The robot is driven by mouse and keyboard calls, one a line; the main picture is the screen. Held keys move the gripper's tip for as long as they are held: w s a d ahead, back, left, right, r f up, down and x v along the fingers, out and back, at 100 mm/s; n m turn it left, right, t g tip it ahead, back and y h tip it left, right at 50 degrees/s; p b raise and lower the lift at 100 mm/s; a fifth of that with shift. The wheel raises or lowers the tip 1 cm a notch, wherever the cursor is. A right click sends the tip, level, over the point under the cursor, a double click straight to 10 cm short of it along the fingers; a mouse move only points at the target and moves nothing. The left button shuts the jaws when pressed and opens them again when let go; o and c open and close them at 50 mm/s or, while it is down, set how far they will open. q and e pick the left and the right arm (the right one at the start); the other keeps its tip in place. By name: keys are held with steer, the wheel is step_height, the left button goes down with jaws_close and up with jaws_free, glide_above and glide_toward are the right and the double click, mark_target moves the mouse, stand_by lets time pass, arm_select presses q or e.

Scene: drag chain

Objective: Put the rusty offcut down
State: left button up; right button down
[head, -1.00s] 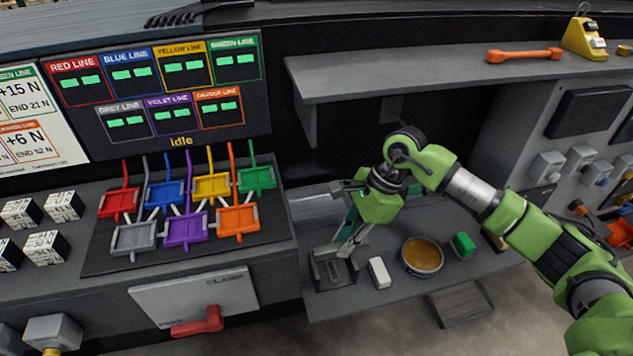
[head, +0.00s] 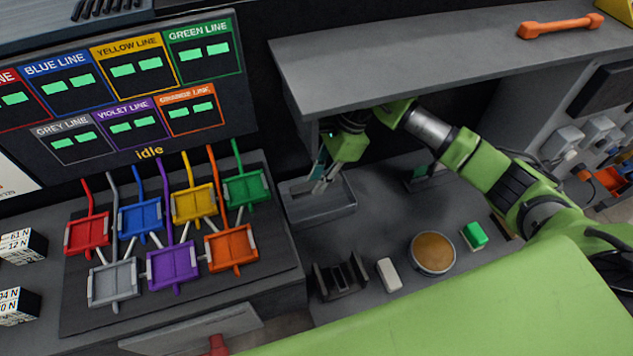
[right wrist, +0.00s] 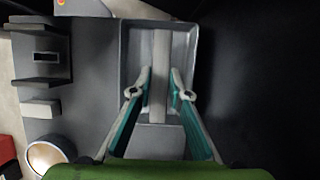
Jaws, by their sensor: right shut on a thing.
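My right gripper (head: 326,181) reaches down over a grey open tray (head: 325,211) on the lower bench, under the shelf. In the right wrist view the gripper (right wrist: 161,90) has a finger on each side of a long narrow bar (right wrist: 160,60), shut on it. The bar is the rusty offcut as far as I can tell, though it looks pale grey, with no rust visible. It lies lengthwise over or inside the tray (right wrist: 128,50); I cannot tell if it touches the floor. My left gripper is not in view.
The shelf (head: 420,60) overhangs my right arm. A dark slotted stand (head: 340,280), a white block (head: 389,274), a round tin with brown contents (head: 433,252) and a green block (head: 474,235) stand nearer. The bench between tray and tin is clear.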

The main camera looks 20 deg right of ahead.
mark_target(319, 202)
steer(key=shift+f, duration=0.35)
steer(key=shift+s, duration=0.25)
steer(key=shift+s+f, duration=0.15)
steer(key=shift+f, duration=0.15)
step_height(319, 202, down, 4)
steer(key=shift+a+r+b, duration=0.1)
steer(key=shift+b, duration=0.9)
steer(key=shift+w+f, duration=0.2)
steer(key=shift+w, duration=0.05)
steer(key=shift+r, duration=0.1)
steer(key=shift+s, duration=0.15)
steer(key=c, duration=1.9)
jaws_free()
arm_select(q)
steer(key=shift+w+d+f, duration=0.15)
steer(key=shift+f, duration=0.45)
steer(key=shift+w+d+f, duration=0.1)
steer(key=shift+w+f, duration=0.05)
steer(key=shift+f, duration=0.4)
